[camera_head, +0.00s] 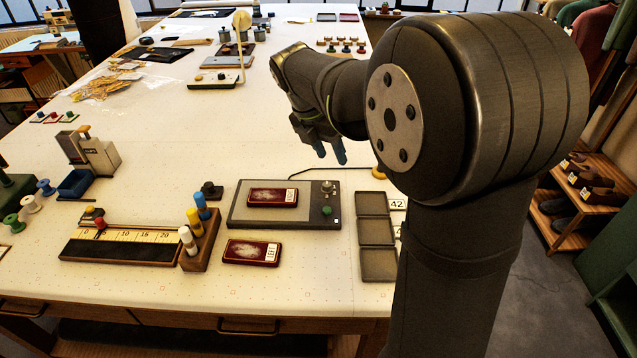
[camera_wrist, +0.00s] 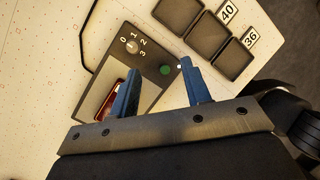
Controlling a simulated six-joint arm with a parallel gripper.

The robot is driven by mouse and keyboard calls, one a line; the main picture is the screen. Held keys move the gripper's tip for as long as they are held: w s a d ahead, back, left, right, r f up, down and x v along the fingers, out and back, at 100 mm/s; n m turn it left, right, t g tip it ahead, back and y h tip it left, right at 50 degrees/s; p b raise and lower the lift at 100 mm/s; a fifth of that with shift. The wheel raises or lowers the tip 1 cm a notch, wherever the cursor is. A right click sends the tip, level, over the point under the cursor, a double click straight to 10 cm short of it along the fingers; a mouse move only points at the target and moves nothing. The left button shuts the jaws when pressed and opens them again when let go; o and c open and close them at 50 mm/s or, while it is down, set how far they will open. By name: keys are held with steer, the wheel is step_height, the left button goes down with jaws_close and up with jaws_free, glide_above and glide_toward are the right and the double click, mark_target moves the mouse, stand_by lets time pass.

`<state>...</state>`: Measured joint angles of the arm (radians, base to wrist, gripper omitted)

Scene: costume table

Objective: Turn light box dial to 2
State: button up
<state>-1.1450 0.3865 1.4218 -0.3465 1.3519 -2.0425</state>
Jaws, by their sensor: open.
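The light box (camera_head: 252,217) is a flat dark box on the white table, with a dark red case (camera_head: 272,196) lying on its panel. Its dial (camera_head: 327,188) is a small pale knob near the back right corner. In the wrist view the dial (camera_wrist: 132,46) has the marks 0, 1, 2 and 3 around it; where its pointer stands is too small to tell. A green button (camera_head: 326,210) sits in front of the dial. My gripper (camera_head: 331,155) is open and empty, above and behind the light box. Its blue fingers also show in the wrist view (camera_wrist: 163,84), apart from the dial.
Dark trays (camera_head: 375,233) with number cards stand right of the light box. A second red case (camera_head: 251,252) lies in front.

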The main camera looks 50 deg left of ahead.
mark_target(327, 184)
steer(key=w+a+r+m+g+y, duration=0.1)
steer(key=w+a+r+g+y, duration=0.15)
steer(key=a+r, duration=0.2)
steer(key=shift+g+h, duration=0.45)
steer(key=f, duration=1.1)
steer(key=d+f, duration=0.1)
steer(key=f, duration=0.5)
steer(key=shift+w, duration=0.3)
steer(key=shift+c, duration=0.4)
jaws_close()
